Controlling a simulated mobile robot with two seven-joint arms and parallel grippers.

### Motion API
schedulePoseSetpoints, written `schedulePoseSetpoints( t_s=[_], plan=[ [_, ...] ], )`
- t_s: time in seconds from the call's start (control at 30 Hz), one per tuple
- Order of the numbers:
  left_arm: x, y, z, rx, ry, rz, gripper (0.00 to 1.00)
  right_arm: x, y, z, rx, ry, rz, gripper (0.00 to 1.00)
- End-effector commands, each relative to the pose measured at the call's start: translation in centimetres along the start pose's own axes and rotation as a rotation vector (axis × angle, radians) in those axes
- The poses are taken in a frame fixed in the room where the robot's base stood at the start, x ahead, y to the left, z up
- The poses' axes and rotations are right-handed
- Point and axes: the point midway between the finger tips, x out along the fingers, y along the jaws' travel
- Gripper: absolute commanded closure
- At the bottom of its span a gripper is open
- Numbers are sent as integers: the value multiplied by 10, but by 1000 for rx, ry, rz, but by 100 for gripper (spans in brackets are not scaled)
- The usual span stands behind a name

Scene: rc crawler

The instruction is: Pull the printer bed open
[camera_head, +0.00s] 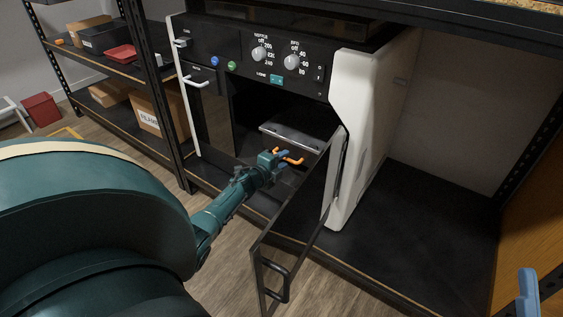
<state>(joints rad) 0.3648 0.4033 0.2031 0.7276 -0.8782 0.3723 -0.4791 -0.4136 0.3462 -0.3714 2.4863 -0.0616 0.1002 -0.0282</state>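The printer (368,110) is a large white and black machine on a shelf, with its glass door (300,205) swung open toward me. The printer bed (292,138) is a grey plate inside the dark opening, with an orange handle (294,160) at its front. My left gripper (281,157) reaches in from the left, and its blue fingers are at the orange handle, covering part of it. I cannot tell whether they are closed on it. One blue finger of my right gripper (528,292) shows at the lower right edge, away from the printer; the rest is out of view.
The open door stands just right of my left gripper, with a dark handle (275,280) low on it. Bare black shelf (430,230) lies right of the printer. A rack with cardboard boxes (150,108) and a red tray (121,54) stands at left.

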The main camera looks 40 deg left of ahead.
Motion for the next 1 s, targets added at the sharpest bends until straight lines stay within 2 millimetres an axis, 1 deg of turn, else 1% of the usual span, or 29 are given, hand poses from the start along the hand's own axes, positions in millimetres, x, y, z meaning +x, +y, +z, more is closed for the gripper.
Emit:
schedulePoseSetpoints(
  t_s=[0.03,0.07,0.37,0.83,0.93,1.0],
  plan=[
    [0,0,0,0,0,0,72,0,0,0,0,-1,0,50],
    [0,0,0,0,0,0,75,0,0,0,0,-1,0,50],
    [0,0,0,-1,0,0,99,0,0,0,1,-1,0,50],
    [-1,0,0,-1,0,0,100,0,0,0,1,-3,0,50],
    [-6,0,0,-1,0,1,100,2,1,-2,5,-9,0,50],
    [-14,2,0,-2,0,2,100,1,0,-1,21,-35,2,50]
  ],
)
